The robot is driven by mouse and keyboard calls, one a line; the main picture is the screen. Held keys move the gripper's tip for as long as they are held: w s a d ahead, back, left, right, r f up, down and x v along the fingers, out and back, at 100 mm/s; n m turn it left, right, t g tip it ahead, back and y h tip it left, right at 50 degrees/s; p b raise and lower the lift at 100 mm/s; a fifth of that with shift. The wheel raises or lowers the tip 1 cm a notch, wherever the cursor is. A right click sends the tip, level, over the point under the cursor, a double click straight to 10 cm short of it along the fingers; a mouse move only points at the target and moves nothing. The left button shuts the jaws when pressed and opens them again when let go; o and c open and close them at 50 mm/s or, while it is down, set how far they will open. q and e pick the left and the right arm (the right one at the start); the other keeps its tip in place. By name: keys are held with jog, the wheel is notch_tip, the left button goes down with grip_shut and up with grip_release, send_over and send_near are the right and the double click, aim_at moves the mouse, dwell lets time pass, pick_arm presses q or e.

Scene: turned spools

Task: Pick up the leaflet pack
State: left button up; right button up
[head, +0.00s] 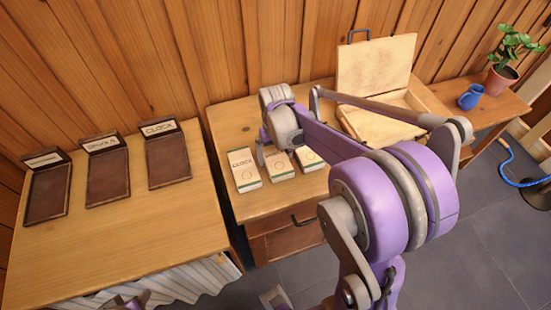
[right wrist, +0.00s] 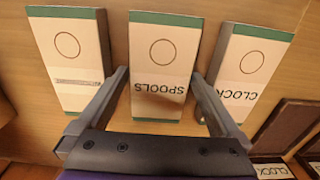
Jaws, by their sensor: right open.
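Three white leaflet packs with green edges lie in a row on the wooden desk. The pack marked CLOCK (head: 243,170) is at the left in the head view and at the right in the right wrist view (right wrist: 250,62). The middle pack, marked SPOOLS (right wrist: 163,62), shows partly in the head view (head: 280,169). The third pack (right wrist: 70,55) has print too small to read. My right gripper (right wrist: 158,75) is open and empty, with its fingers at either side of the SPOOLS pack; I cannot tell their height. My left gripper is not clearly visible.
Three brown labelled trays (head: 109,183) stand on the left table (head: 110,250). An open wooden box (head: 372,72) sits on the desk (head: 225,120), right of the packs. A blue mug (head: 471,97) and a potted plant (head: 503,75) stand farther right. The left table's front is clear.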

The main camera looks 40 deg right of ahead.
jog(key=shift+c, duration=0.3)
jog(key=c, duration=1.2)
jog(key=shift+r, duration=0.15)
